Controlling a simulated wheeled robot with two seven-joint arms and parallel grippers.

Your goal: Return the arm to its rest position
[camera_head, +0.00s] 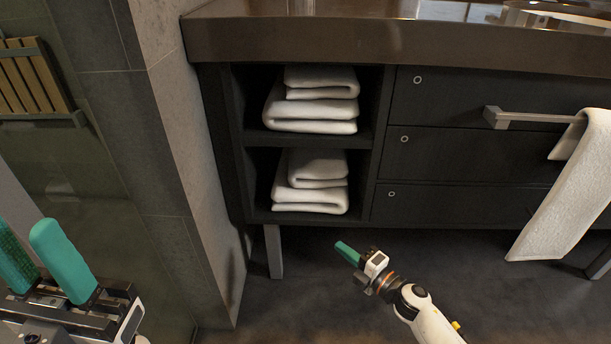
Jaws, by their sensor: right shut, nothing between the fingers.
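My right gripper (345,250) hangs low in front of the dark vanity cabinet, over the dark floor. Its green fingers are together with nothing held, and they point up and left, below the lower shelf. Its white arm (432,318) comes in from the bottom edge. My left gripper (24,238) is at the bottom left corner, with its two green fingers apart and nothing seen between them. It is cut off by the picture's edge.
The vanity (470,155) has folded white towels on its upper shelf (313,107) and lower shelf (310,190). A white towel (567,190) hangs from a metal bar (530,117) at right. A tiled wall (185,150) stands left. The floor (310,290) around the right gripper is clear.

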